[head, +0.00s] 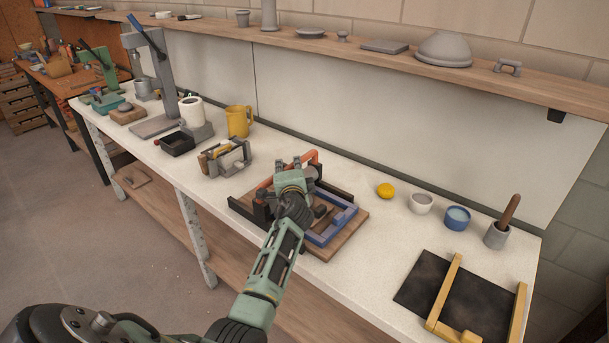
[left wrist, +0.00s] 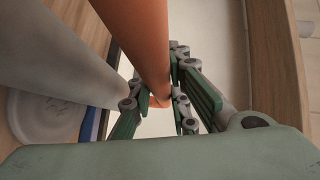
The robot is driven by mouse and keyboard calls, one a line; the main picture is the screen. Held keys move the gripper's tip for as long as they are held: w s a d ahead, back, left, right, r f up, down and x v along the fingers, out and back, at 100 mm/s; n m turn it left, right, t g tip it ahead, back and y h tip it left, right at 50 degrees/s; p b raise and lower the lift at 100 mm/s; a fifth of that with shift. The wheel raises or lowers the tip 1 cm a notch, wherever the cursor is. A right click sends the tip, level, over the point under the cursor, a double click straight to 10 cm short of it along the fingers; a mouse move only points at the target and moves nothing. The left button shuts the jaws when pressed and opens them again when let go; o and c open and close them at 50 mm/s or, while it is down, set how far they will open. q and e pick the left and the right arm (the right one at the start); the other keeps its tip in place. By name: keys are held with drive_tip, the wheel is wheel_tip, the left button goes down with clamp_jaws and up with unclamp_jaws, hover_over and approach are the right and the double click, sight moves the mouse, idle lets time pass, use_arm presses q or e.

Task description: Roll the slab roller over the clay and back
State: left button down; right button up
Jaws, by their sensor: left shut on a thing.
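The slab roller (head: 346,236) stands mid-bench: a wooden board with black side pieces, a blue frame and an orange handle (head: 313,156). My left gripper (head: 297,166) is over it, shut on the orange handle. In the left wrist view the gripper's fingers (left wrist: 160,100) are on either side of the orange handle (left wrist: 143,35). A pale grey cylinder (left wrist: 65,55) runs beside the handle there. I cannot make out the clay; my gripper and arm cover much of the roller's middle. My right gripper is out of view.
Left of the roller are a grey metal-framed device (head: 235,158), a yellow mug (head: 238,121) and a black tray (head: 178,143). A shelf (head: 350,42) runs above.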

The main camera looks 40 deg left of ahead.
use_arm(q)
drive_tip(key=a+b, duration=0.1)
drive_tip(key=a, duration=1)
drive_tip(key=shift+w+a, duration=0.35)
drive_tip(key=shift+w, duration=0.05)
drive_tip(key=c, duration=2.1)
unclamp_jaws()
drive_tip(key=o, duration=0.5)
drive_tip(key=shift+a, duration=0.2)
drive_tip(key=shift+c, duration=0.2)
drive_tip(key=shift+d, duration=0.1)
drive_tip(key=v, duration=1.2)
